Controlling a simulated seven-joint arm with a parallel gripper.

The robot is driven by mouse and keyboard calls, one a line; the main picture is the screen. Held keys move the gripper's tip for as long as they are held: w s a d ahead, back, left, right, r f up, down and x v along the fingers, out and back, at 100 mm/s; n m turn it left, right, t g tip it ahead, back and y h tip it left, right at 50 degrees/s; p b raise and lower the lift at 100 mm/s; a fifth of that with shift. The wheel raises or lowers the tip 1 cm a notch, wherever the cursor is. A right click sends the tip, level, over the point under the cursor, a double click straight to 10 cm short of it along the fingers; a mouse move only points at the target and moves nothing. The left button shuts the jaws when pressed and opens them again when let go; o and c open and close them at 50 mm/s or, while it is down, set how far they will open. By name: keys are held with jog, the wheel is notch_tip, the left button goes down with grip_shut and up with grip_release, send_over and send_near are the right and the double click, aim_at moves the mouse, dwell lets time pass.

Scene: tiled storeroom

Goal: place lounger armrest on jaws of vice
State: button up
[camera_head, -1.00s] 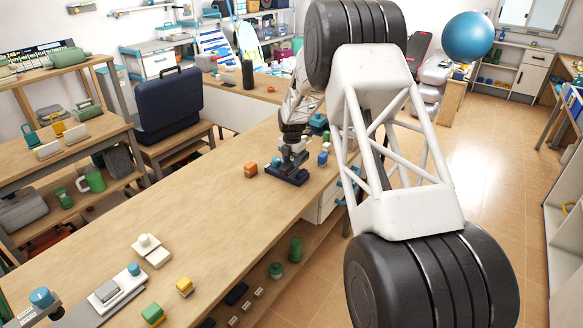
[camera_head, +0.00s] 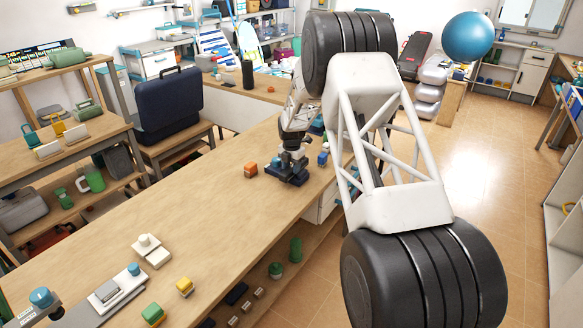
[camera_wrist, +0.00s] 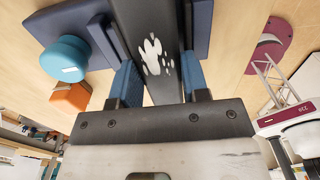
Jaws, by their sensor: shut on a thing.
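The vice (camera_head: 287,176) is dark navy and stands on the long wooden bench. It also shows in the wrist view as navy parts (camera_wrist: 68,22) on both sides of the held thing. My gripper (camera_head: 292,153) is directly over the vice in the head view. In the wrist view my gripper (camera_wrist: 163,88) has its blue finger pads shut on a dark grey bar with white worn patches, which I take as the lounger armrest (camera_wrist: 153,55). The armrest runs away from the fingers between the navy parts. I cannot tell whether it touches the jaws.
An orange block (camera_head: 250,170) and a blue round-topped thing (camera_head: 276,162) stand close left of the vice. A magenta disc (camera_wrist: 270,45) lies on the right in the wrist view. The bench (camera_head: 205,205) is clear between the vice and the small things at its front.

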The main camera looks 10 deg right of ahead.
aim_at(291, 167)
dwell(0.3)
jog(key=o, duration=1.1)
jog(key=shift+f, duration=0.15)
notch_tip(291, 167, up, 12)
dwell(0.5)
